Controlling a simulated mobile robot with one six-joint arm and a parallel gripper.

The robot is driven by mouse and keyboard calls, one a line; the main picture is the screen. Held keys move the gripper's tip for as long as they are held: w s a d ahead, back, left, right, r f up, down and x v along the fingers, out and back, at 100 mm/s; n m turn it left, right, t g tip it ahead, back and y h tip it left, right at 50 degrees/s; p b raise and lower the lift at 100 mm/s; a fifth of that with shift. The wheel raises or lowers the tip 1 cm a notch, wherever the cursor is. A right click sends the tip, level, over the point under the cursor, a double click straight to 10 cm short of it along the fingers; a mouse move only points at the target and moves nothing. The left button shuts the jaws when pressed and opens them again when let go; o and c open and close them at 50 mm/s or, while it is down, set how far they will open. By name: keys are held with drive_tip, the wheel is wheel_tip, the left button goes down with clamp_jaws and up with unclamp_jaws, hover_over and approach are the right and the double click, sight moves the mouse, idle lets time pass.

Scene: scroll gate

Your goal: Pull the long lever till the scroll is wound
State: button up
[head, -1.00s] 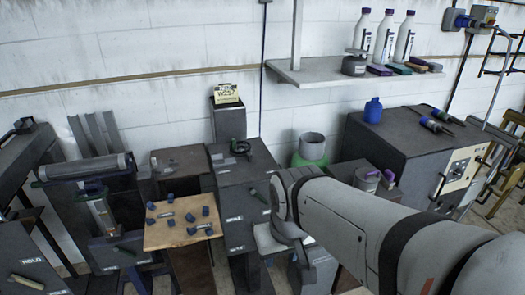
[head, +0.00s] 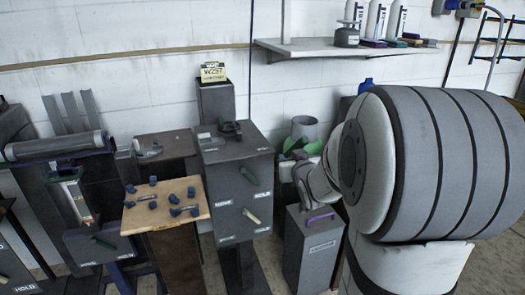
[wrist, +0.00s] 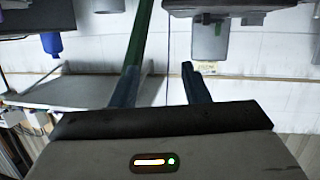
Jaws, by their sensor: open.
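A grey roller (head: 55,146) lies across a dark stand at the left of the head view. A pale strip (head: 76,200) hangs below it, probably the scroll. I cannot tell which is the long lever. My gripper (wrist: 162,85) is open in the wrist view, its two dark fingers apart. A green bar (wrist: 143,35) runs beside the left finger; I cannot tell whether they touch.
A wooden board with blue knobs (head: 190,188) stands left of the central cabinet (head: 215,205). A grey box with a purple handle (head: 320,217) stands to its right. A wall shelf (head: 300,47) holds bottles. My arm covers the right side.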

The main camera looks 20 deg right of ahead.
sight(296, 147)
drive_tip(key=w+d+f+n+t+y+b, duration=0.1)
drive_tip(key=w+d+f+t+y+b, duration=0.15)
drive_tip(key=d+f+t+b, duration=0.35)
drive_tip(key=shift+n+t+y, duration=0.3)
drive_tip(key=shift+t+y, duration=0.05)
drive_tip(key=shift+t, duration=0.25)
drive_tip(key=shift+w+a+r+b, duration=0.2)
drive_tip(key=shift+w+r, duration=0.55)
drive_tip(key=shift+w, duration=0.25)
drive_tip(key=shift+w+a+r+b, duration=0.1)
drive_tip(key=shift+w+r+b, duration=0.1)
drive_tip(key=shift+w+r, duration=0.65)
drive_tip(key=shift+w+a+r+b, duration=0.2)
drive_tip(key=shift+w+r, duration=0.4)
drive_tip(key=shift+w, duration=0.55)
drive_tip(key=shift+c, duration=0.5)
clamp_jaws()
